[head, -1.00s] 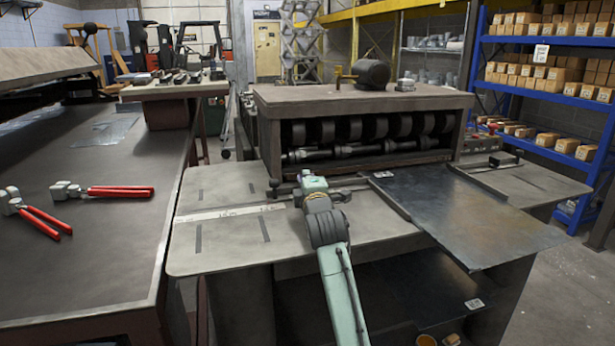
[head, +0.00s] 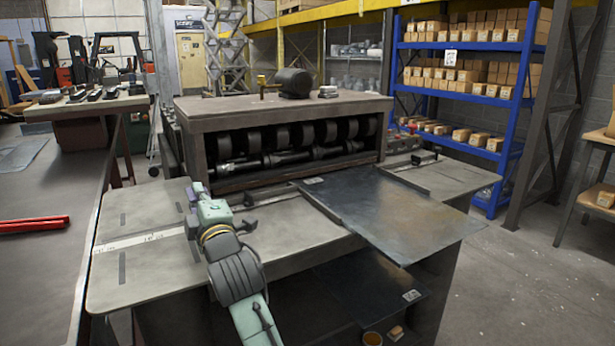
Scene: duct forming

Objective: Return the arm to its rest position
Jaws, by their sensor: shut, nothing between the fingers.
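My arm, pale green with dark grey joint covers, rises from the bottom of the head view and reaches over the left part of the forming machine's flat bed (head: 140,270). My gripper (head: 197,188) is at its far end, small and partly hidden by the wrist. It appears empty, with nothing hanging from it. It is in front of the machine's roller housing (head: 280,105). I cannot tell its height above the bed. A dark sheet of metal (head: 390,210) lies on the bed to the right, apart from my arm.
Below the sheet is a lower shelf (head: 365,290) with small items. Blue shelving (head: 455,45) with boxes stands at the back right. The floor (head: 530,290) at the right is clear.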

